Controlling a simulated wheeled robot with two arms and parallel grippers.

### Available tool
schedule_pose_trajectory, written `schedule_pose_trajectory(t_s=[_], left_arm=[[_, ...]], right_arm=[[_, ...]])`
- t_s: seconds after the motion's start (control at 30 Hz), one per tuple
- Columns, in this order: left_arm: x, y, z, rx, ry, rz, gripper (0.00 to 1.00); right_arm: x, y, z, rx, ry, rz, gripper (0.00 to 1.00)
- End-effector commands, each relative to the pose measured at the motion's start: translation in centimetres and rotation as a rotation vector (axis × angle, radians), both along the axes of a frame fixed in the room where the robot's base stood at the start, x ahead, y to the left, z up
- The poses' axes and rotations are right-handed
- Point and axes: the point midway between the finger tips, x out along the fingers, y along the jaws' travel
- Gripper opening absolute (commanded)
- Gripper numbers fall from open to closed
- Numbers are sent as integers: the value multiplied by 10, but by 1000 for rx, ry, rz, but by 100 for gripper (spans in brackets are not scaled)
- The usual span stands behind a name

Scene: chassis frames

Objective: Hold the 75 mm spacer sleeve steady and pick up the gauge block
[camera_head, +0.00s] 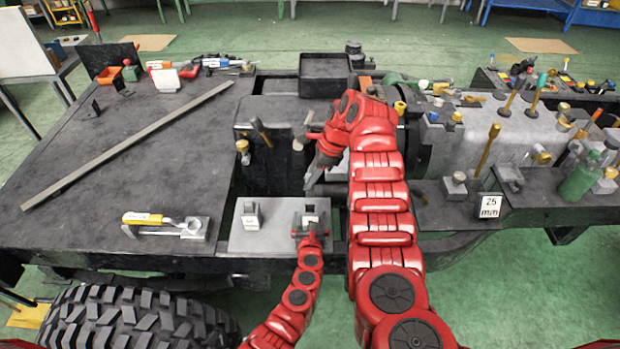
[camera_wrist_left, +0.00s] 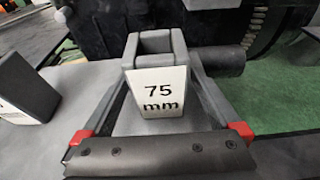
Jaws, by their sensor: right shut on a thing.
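The 75 mm spacer sleeve (camera_wrist_left: 158,92) is a grey, open-topped square sleeve with a white label. It stands upright on a grey plate, and it also shows in the head view (camera_head: 310,212). My left gripper (camera_wrist_left: 158,75) has one finger along each side of it, seemingly touching; in the head view this gripper (camera_head: 310,228) is low at the front. I cannot identify the gauge block.
Another labelled sleeve (camera_head: 251,215) stands left of the held one on the plate (camera_head: 280,238). A yellow-handled tool (camera_head: 145,218) and a long bar (camera_head: 130,145) lie on the left deck.

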Motion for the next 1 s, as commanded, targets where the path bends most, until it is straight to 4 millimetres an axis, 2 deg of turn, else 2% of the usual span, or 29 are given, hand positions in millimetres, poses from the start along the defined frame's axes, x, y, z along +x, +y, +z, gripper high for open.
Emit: schedule_pose_trajectory(t_s=[0.27,0.47,0.67,1.0], left_arm=[[0,0,0,0,0,0,97],[-11,-1,3,-3,-3,-1,97],[-38,0,11,-2,-2,1,97],[-93,-1,28,0,0,-3,97]], right_arm=[[0,0,0,0,0,0,0],[0,0,0,0,0,0,0],[0,0,0,0,-1,0,0],[0,0,0,0,-1,0,0]])
